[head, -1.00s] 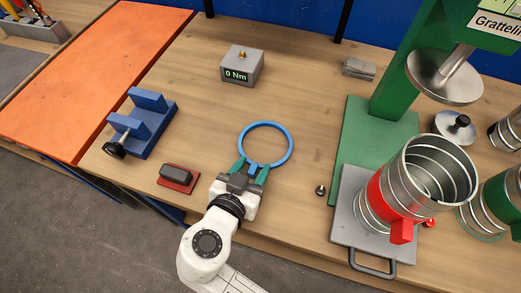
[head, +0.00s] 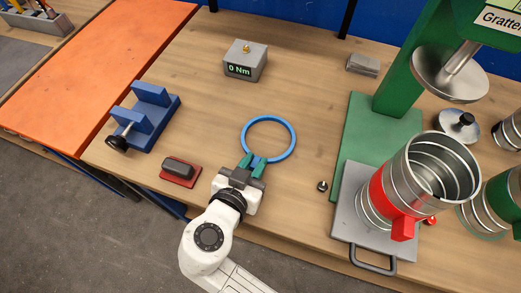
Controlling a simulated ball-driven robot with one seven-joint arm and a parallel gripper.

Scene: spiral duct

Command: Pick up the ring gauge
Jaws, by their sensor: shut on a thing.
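The ring gauge is a blue ring (head: 293,136) in the middle of the head view, at the front part of the wooden bench. My gripper (head: 254,163) is at the ring's near side, its green fingers shut on the ring's near edge. The ring's near edge is partly hidden between the fingers. I cannot tell whether the ring is touching the bench or slightly above it.
A blue clamp (head: 147,117) and a red-based dark block (head: 179,171) lie left. A grey box reading 0 Nm (head: 244,62) stands behind. A small knob (head: 322,186), a green press (head: 384,130) and a spiral duct (head: 425,180) with a red clamp stand right.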

